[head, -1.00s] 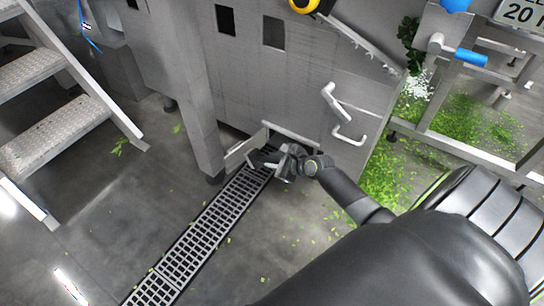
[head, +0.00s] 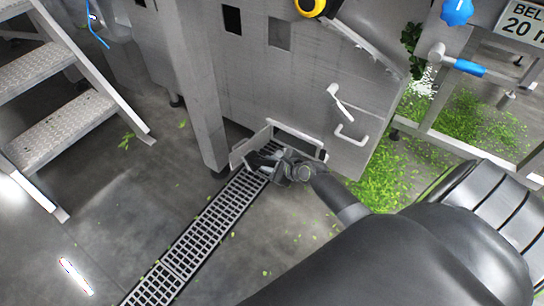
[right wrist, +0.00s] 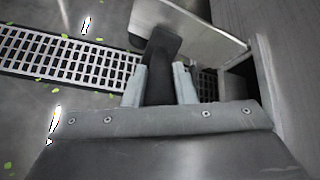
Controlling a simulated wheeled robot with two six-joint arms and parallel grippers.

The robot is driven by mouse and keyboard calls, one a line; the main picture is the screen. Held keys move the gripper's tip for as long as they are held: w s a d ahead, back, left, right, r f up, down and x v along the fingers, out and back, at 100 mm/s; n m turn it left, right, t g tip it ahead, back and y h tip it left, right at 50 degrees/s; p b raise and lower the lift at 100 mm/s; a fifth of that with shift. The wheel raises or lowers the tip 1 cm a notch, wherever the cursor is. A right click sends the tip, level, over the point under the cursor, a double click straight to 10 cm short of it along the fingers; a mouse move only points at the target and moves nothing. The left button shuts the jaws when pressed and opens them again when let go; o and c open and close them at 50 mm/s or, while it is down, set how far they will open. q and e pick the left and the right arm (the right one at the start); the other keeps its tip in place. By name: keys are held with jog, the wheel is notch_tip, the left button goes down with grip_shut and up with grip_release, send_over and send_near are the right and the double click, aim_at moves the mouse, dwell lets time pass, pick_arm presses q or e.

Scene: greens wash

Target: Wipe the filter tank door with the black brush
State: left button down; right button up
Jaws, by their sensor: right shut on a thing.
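The filter tank door (head: 249,149) is a small grey metal flap low on the tank wall, standing swung out beside a dark opening. It also shows in the right wrist view (right wrist: 190,24) as a pale plate just beyond my fingers. My right gripper (right wrist: 160,82) is shut on the black brush (right wrist: 162,62), which points away from my wrist and overlaps the door's lower left part. I cannot tell whether the brush touches the door. In the head view my right gripper (head: 268,165) is low in front of the opening. My left gripper is not in view.
A floor drain grate (head: 205,230) runs beneath my right gripper toward the lower left. A tank leg (head: 213,150) stands left of the door. White handles (head: 345,120) stick out on the right. Metal stairs (head: 60,110) stand at the left. Green scraps (head: 385,170) litter the floor.

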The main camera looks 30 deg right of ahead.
jog(key=shift+s+a+r, duration=0.1)
jog(key=shift+a+r, duration=0.05)
jog(key=shift+a, duration=0.25)
jog(key=shift+s, duration=0.15)
jog(key=shift+s+d+p, duration=0.25)
jog(key=shift+s+p, duration=0.1)
jog(key=shift+s, duration=0.6)
jog(key=shift+s+d+p, duration=0.2)
jog(key=shift+s+p, duration=0.15)
jog(key=shift+s, duration=0.55)
jog(key=shift+s+d+p, duration=0.25)
jog(key=shift+s+p, duration=0.1)
jog(key=shift+s, duration=0.6)
jog(key=s, duration=0.3)
jog(key=shift+d+p, duration=0.3)
jog(key=shift+d, duration=0.05)
